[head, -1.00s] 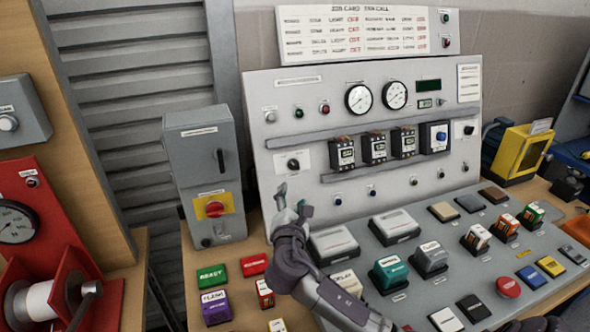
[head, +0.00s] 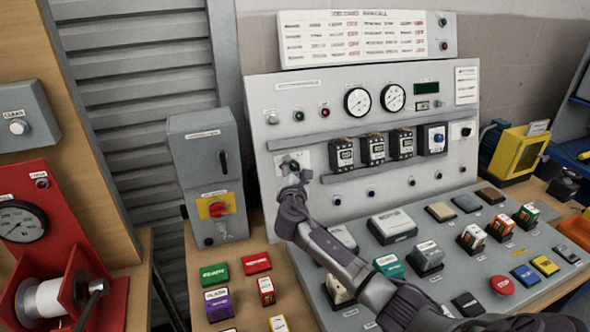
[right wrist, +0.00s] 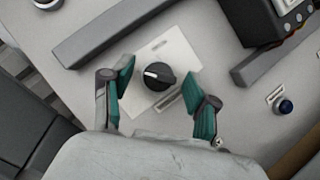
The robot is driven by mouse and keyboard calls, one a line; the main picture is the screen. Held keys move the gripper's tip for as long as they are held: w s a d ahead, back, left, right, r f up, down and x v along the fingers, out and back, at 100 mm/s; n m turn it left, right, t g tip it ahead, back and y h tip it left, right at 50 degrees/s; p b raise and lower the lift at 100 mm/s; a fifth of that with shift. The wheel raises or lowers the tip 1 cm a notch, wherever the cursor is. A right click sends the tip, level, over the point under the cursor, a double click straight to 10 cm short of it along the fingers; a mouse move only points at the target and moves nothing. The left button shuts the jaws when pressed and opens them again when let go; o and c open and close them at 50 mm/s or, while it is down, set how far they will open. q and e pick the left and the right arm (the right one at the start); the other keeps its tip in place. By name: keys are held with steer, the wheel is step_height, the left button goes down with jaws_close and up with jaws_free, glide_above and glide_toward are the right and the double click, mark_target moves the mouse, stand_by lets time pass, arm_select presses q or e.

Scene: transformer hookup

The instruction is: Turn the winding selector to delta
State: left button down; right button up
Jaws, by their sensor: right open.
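The winding selector is most likely the black rotary knob (right wrist: 158,76) on a white plate (right wrist: 178,52), on the upright grey panel; its label is not readable. In the right wrist view the knob has a white pointer mark toward the left. My right gripper (right wrist: 157,92) is open, with one green-padded finger on each side of the knob and visible gaps to both. In the head view my right gripper (head: 294,172) is in front of the knob and mostly hides it. My left gripper is not in view.
A grey bar (right wrist: 98,36) runs near the knob plate, and a black breaker-like module (head: 341,154) sits to its right. A blue button (right wrist: 285,105) is on the panel. A grey box with a red rotary switch (head: 217,209) stands to the left. The sloped desk (head: 445,285) holds several blocks.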

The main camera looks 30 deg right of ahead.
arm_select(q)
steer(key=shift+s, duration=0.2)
arm_select(e)
steer(key=shift+c, duration=0.2)
steer(key=c, duration=0.3)
jaws_close()
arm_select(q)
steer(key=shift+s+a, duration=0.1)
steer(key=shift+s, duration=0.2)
